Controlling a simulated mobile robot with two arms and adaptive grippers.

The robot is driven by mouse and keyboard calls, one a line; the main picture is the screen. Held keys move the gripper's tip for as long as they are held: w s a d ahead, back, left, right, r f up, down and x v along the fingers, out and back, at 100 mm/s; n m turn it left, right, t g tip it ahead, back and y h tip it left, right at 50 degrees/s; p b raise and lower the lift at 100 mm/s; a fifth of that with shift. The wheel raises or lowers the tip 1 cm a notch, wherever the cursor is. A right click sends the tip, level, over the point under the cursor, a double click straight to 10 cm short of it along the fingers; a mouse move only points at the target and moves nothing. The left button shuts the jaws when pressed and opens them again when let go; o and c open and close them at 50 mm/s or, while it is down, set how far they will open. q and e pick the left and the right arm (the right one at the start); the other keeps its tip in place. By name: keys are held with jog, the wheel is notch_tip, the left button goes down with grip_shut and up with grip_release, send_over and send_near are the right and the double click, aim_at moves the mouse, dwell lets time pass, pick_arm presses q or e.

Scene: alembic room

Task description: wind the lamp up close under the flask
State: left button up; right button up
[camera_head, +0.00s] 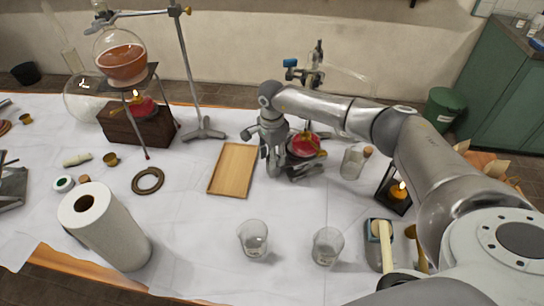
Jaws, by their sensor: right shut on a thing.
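A red spirit lamp (304,146) sits on a low grey metal jack (306,169) at the middle of the table. My right gripper (272,158) is at the jack's left side, shut on what seems to be its winding knob, which the fingers hide. My arm crosses the space behind and above this lamp, so I cannot tell what hangs over it. At the left, a round flask (122,66) of orange liquid is on a tripod (154,75). A second red lamp (142,107) stands under it on a dark wooden block (146,130). My left gripper is not in view.
A wooden tray (232,170) lies just left of my right gripper. Two glass beakers (253,240) (327,246) stand in front. A corked jar (352,163) and a lantern (394,192) stand to the right. A tall stand (187,70) rises behind; a paper roll (105,229) is front left.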

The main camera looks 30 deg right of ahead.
jog(key=o, duration=0.8)
notch_tip(320, 180, up, 12)
jog(key=shift+r, duration=0.1)
dwell(0.7)
